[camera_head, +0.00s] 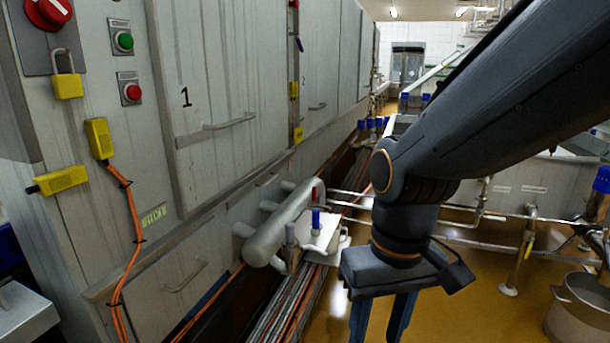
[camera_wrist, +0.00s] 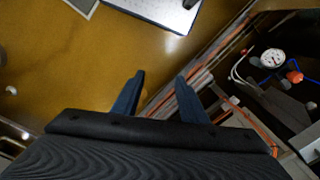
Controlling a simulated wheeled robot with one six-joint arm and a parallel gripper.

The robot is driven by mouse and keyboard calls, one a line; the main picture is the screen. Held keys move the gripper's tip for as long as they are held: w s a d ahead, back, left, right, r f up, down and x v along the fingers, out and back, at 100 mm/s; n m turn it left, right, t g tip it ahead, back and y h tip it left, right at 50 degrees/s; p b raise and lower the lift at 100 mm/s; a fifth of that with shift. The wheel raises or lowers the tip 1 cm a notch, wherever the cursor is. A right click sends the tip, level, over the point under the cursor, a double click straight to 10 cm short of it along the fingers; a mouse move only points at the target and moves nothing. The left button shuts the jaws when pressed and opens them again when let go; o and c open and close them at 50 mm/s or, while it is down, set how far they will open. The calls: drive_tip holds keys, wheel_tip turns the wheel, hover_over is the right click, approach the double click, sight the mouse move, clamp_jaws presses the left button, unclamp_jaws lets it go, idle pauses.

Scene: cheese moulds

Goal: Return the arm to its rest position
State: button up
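My gripper (camera_head: 385,318) hangs from my dark arm in the head view, pointing down over the yellow-brown floor. Its two blue fingers are apart with nothing between them. The fingertips run past the bottom edge of the head view. In the wrist view my gripper (camera_wrist: 160,90) also shows its two fingers spread, with floor and a run of cables or pipes beyond the gap. It touches nothing that I can see.
Left stands a grey metal cabinet (camera_head: 235,90) with handles, buttons and yellow fittings. A thick grey pipe (camera_head: 285,225) and a blue-topped valve (camera_head: 316,220) are left of my gripper. Thin rails (camera_head: 480,213) run behind it. A metal pot (camera_head: 580,305) stands at right. Floor is open between.

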drive_tip(key=d+r+m+p, duration=0.2)
drive_tip(key=d+r+p, duration=0.6)
drive_tip(key=p, duration=0.8)
drive_tip(key=shift+d+r+m+h, duration=0.3)
drive_tip(key=shift+d, duration=0.05)
drive_tip(key=shift+c, duration=0.4)
